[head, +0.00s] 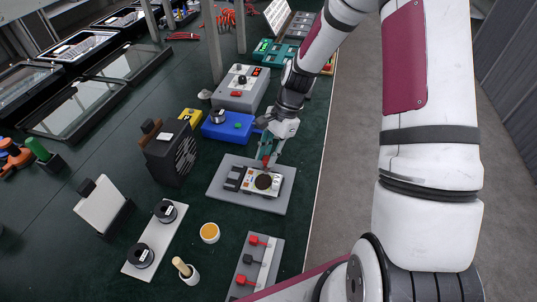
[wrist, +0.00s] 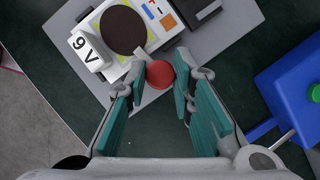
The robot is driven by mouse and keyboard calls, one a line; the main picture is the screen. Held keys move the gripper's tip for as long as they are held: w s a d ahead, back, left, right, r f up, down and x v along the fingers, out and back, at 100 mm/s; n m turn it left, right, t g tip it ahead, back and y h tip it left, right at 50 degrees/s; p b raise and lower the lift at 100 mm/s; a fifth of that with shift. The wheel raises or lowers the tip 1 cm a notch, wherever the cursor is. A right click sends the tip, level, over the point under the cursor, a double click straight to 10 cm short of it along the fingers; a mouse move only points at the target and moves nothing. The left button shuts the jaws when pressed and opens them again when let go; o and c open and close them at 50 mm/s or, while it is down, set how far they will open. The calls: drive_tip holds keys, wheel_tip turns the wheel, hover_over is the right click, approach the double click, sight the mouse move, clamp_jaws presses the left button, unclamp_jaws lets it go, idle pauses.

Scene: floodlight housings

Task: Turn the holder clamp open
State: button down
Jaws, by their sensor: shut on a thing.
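The holder clamp shows as a round red knob (wrist: 160,74) at the near edge of a white unit (wrist: 150,37) in the wrist view. A small pale piece adjoins the knob on its left. In the head view the red part (head: 266,160) is small and partly hidden by my gripper (head: 270,156). The white unit has a dark round disc and sits on a grey base plate (head: 222,187). The clamp's exact turn angle is unclear.
A blue box (head: 228,127) with a green button stands close behind the plate; it also shows in the wrist view (wrist: 295,85). A dark upright block (head: 170,153) is left of the plate. A panel with red levers (head: 252,262) lies in front. The bench's right edge is close.

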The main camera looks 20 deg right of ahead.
drive_tip(key=n+g+h+b, duration=0.1)
drive_tip(key=n, duration=0.3)
drive_tip(key=shift+w+n, duration=0.15)
drive_tip(key=shift+n, duration=0.15)
drive_tip(key=n, duration=0.1)
drive_tip(key=n+g+h, duration=0.1)
drive_tip(key=n, duration=0.1)
drive_tip(key=shift+w+a+n, duration=0.1)
drive_tip(key=shift+a+n, duration=0.05)
drive_tip(key=shift+n, duration=0.15)
drive_tip(key=n+h, duration=0.1)
drive_tip(key=n, duration=0.1)
drive_tip(key=n+g+b, duration=0.1)
drive_tip(key=n, duration=0.1)
drive_tip(key=shift+a+h, duration=0.1)
drive_tip(key=shift+h, duration=0.3)
drive_tip(key=shift+n+h, duration=0.6)
drive_tip(key=shift+n, duration=1.6)
drive_tip(key=c, duration=1.4)
unclamp_jaws()
drive_tip(key=shift+o, duration=0.2)
drive_tip(key=shift+r, duration=0.1)
drive_tip(key=v, duration=1.1)
drive_tip(key=shift+a+r, duration=0.15)
drive_tip(key=shift+r, duration=0.2)
